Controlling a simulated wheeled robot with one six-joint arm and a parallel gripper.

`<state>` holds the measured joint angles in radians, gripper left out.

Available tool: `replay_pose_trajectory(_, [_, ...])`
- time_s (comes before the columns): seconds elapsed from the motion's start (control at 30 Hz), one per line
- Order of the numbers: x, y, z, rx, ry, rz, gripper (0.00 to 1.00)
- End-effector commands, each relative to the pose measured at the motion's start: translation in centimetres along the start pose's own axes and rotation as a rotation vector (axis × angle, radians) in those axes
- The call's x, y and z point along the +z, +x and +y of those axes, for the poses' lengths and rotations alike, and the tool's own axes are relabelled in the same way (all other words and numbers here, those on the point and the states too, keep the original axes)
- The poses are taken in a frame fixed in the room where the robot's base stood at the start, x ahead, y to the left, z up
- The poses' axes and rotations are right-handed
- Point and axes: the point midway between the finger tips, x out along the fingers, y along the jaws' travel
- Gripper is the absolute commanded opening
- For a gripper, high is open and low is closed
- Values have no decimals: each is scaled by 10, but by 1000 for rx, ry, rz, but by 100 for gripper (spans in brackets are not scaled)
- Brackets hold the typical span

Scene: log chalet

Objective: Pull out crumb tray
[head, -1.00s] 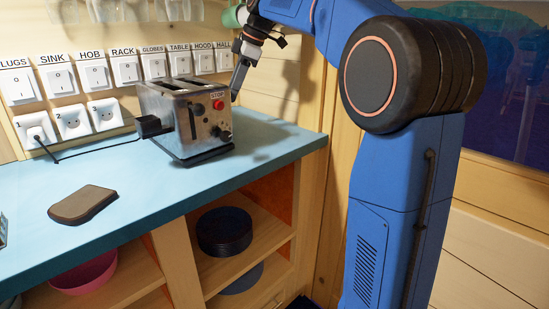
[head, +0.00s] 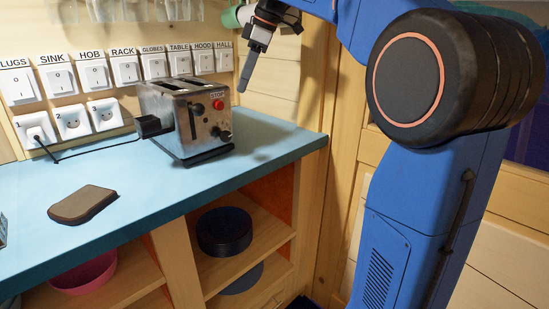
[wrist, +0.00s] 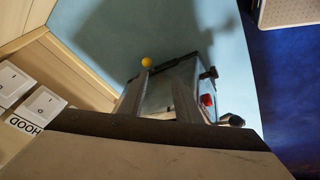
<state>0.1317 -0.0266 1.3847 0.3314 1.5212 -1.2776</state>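The metal toaster (head: 186,118) stands upright on the blue counter, with a red stop button and dark knobs on its front. It also shows beyond my gripper in the wrist view (wrist: 200,72). I cannot make out the crumb tray itself. A small yellow knob (wrist: 146,62) shows by the toaster's far-left corner in the wrist view; I cannot tell what it is fixed to. My gripper (head: 242,88) hangs right of the toaster's top, apart from it. In the wrist view my gripper (wrist: 160,75) has two fingers spread with nothing between them.
The blue counter (head: 270,133) is clear right of and in front of the toaster. A brown slab (head: 83,204) lies at the left. The toaster's black cord runs to a wall socket (head: 38,131). Labelled switches (head: 125,69) line the wall. Open shelves hold dark plates (head: 224,232).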

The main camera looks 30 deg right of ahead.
Motion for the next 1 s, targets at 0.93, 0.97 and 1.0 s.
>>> replay_pose_trajectory(0.93, [70,44,-128,95,431,-71,30])
replay_pose_trajectory(0.97, [72,45,-132,99,442,-72,30])
replay_pose_trajectory(1.0, [75,48,-137,103,458,-73,30])
